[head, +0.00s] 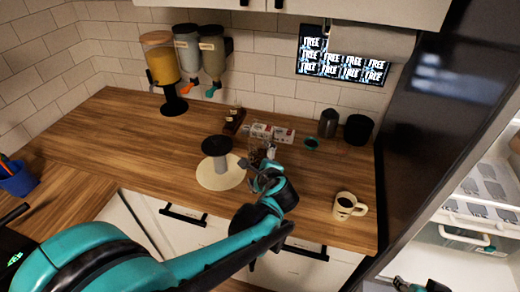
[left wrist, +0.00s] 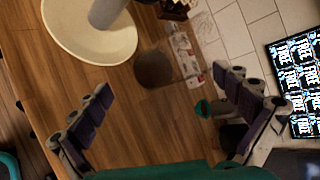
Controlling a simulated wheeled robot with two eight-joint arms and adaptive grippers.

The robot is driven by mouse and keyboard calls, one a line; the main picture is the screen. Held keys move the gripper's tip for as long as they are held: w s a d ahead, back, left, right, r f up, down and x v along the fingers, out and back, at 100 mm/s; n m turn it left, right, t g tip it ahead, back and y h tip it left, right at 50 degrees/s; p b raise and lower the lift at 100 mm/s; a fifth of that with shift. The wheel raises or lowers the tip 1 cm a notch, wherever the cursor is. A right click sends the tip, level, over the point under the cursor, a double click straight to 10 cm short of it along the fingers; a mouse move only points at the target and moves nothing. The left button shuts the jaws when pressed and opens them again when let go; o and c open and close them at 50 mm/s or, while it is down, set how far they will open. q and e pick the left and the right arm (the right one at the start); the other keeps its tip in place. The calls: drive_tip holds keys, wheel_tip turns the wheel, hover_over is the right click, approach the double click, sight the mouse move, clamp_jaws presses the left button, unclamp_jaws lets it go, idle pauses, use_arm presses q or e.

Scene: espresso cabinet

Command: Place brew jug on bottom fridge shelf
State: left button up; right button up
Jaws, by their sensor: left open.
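The brew jug appears to be the clear vessel with dark brown contents on the wooden counter; it shows in the left wrist view (left wrist: 155,68). In the head view it is mostly hidden behind my left gripper (head: 260,165). That gripper is open and empty. In the left wrist view, its two padded fingers (left wrist: 163,88) stand wide apart, with the jug beyond and between them. The open fridge (head: 475,205) is at the right edge of the head view. Its bottom shelf cannot be clearly made out. A teal and black part, perhaps my right gripper (head: 422,286), shows at the bottom edge.
A cream round plate (head: 235,181) with a grey, dark-topped item (head: 216,150) stands left of the jug. A cream mug (head: 347,207) is at right. A metal pitcher (head: 328,123), black canister (head: 357,130) and green lid-like piece (head: 311,144) are behind.

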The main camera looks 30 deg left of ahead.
sight(264, 138)
use_arm(q)
drive_tip(key=w+m+t+y, duration=0.1)
drive_tip(key=w+m, duration=0.1)
drive_tip(key=m, duration=0.1)
drive_tip(key=w+a+r+m+y, duration=0.1)
drive_tip(key=w+m, duration=0.1)
drive_tip(key=m, duration=0.1)
drive_tip(key=w+a+m+t+y, duration=0.1)
drive_tip(key=w+m+y, duration=0.1)
drive_tip(key=w+m, duration=0.1)
drive_tip(key=shift+r+m+t, duration=0.3)
drive_tip(key=shift+r+m, duration=0.05)
drive_tip(key=shift+m, duration=0.05)
drive_tip(key=shift+w+d+r+m+t+y, duration=0.1)
drive_tip(key=shift+w+m+t+y, duration=0.25)
drive_tip(key=shift+m, duration=0.55)
drive_tip(key=shift+x, duration=1.25)
drive_tip(key=x, duration=0.2)
drive_tip(key=b+x, duration=0.1)
drive_tip(key=x, duration=0.2)
drive_tip(key=shift+w+f, duration=0.25)
drive_tip(key=shift+w, duration=0.05)
drive_tip(key=shift+s+d+r, duration=0.1)
drive_tip(key=shift+c, duration=0.9)
drive_tip(key=c, duration=1.6)
drive_tip(key=shift+r, duration=0.1)
